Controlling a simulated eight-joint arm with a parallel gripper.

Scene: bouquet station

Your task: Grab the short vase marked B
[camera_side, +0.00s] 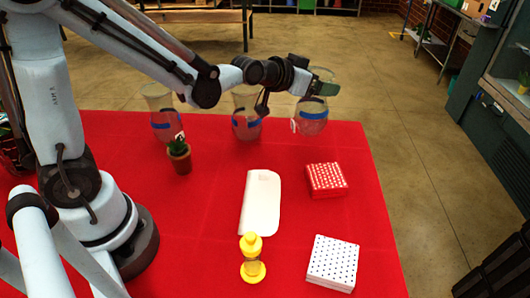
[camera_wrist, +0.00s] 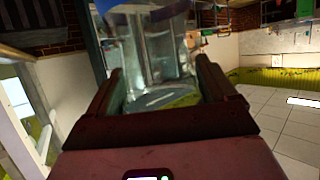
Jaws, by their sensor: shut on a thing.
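Three clear glass vases with blue bands stand in a row at the back of the red table: a left vase (camera_side: 160,113), a middle vase (camera_side: 246,118) and a right vase (camera_side: 314,118). No letter B is readable on any of them. My gripper (camera_side: 318,88) is shut on the right vase, around its upper part. In the wrist view, the clear glass (camera_wrist: 153,55) of this vase sits between the two fingers of my gripper (camera_wrist: 160,80). It looks upright. I cannot tell whether its base touches the table.
A small potted plant (camera_side: 179,155) stands in front of the left vase. A white folded cloth (camera_side: 261,203), a yellow bottle (camera_side: 252,262), a red dotted box (camera_side: 326,180) and a white dotted box (camera_side: 333,263) lie nearer. The table's right edge is close to the right vase.

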